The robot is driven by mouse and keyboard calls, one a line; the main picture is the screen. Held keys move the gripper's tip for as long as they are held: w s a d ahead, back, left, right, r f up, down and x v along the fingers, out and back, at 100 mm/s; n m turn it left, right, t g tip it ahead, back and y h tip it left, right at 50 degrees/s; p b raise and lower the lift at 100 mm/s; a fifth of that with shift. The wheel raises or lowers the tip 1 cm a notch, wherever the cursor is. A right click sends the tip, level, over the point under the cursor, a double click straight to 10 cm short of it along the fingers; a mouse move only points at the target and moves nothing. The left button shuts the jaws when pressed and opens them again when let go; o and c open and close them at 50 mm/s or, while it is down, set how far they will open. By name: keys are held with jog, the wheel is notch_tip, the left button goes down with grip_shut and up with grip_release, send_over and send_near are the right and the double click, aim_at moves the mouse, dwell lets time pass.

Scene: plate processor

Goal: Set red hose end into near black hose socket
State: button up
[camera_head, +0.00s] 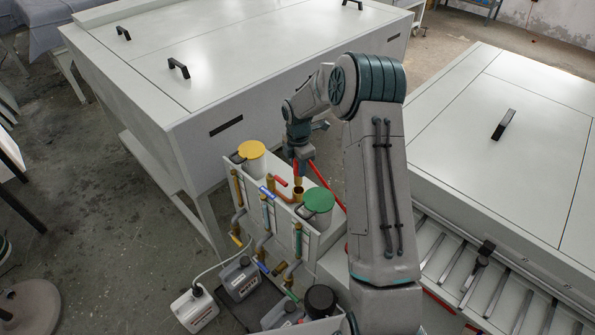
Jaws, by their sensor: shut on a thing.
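My gripper (300,164) points down above the plumbing box between the two large machines. It is shut on the end of a red hose (327,184), which runs down and right from the fingers and then behind my arm. The fingers are small here, and the exact grip is hard to make out. A copper-coloured fitting (298,193) stands just below the fingers; I cannot tell whether the hose end touches it. I cannot make out the near black hose socket for certain; my arm hides part of the area.
A yellow-lidded container (251,150) and a green-lidded container (318,200) flank the gripper. Pipes with coloured valve handles (268,191) line the box front. Canisters (238,279) stand below. A large white machine (230,60) is behind, another (530,130) at right.

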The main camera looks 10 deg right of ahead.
notch_tip(320, 180, up, 9)
jog(key=shift+r+p, duration=0.1)
jog(key=shift+p, duration=0.3)
jog(key=shift+r, duration=0.8)
